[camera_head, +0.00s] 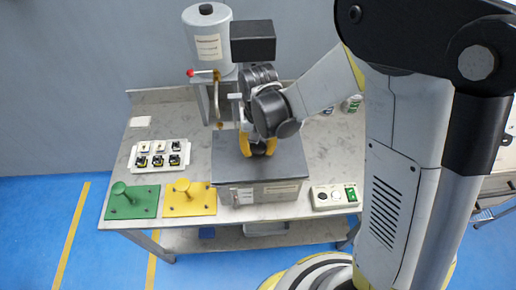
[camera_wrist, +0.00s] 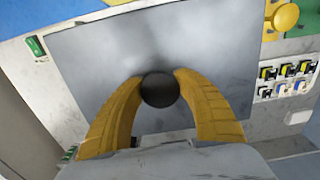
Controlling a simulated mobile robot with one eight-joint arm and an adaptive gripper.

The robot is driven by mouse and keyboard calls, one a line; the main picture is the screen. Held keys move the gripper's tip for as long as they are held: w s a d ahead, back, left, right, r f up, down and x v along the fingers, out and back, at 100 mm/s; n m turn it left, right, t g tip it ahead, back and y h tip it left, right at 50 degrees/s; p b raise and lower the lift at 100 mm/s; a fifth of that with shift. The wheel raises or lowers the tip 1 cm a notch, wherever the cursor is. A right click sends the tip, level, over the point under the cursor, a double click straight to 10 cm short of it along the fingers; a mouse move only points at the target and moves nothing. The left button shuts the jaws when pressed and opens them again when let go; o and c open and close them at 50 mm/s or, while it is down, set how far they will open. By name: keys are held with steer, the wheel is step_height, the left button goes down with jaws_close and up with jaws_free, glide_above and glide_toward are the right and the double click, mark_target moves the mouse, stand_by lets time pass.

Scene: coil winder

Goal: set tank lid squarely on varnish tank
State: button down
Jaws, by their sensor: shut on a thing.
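The tank lid (camera_head: 288,164) is a flat dark grey plate with a round black knob (camera_wrist: 158,90). It fills the middle of the wrist view (camera_wrist: 95,60). The varnish tank (camera_head: 265,194) is a grey box with labels on its front, near the table's front edge. The lid covers its top and looks roughly in line with it; I cannot tell whether it rests on the rim or sits slightly above. My gripper (camera_head: 258,148) points down with its yellow fingers shut on the knob, one on each side (camera_wrist: 158,82). The tank's inside is hidden.
A grey cylinder with a red-handled tap (camera_head: 208,35) stands behind the tank. A yellow plate (camera_head: 200,205) and green plate (camera_head: 145,207) with knobs, and a white tray (camera_head: 160,156) of small parts, lie left. A switch box (camera_head: 334,197) sits close on the right.

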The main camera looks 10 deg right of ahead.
steer(key=shift+f+b, duration=0.45)
steer(key=shift+f, duration=0.1)
steer(key=c, duration=0.8)
jaws_free()
steer(key=shift+o, duration=0.2)
steer(key=shift+r, duration=0.1)
step_height(320, 180, up, 12)
steer(key=shift+w+f, duration=0.1)
steer(key=s+d+r+t+b, duration=0.1)
steer(key=s+d+t+b, duration=0.4)
steer(key=s+d, duration=0.5)
steer(key=d+t, duration=0.2)
steer(key=d, duration=0.1)
steer(key=shift+s+r, duration=0.3)
steer(key=shift+r, duration=0.05)
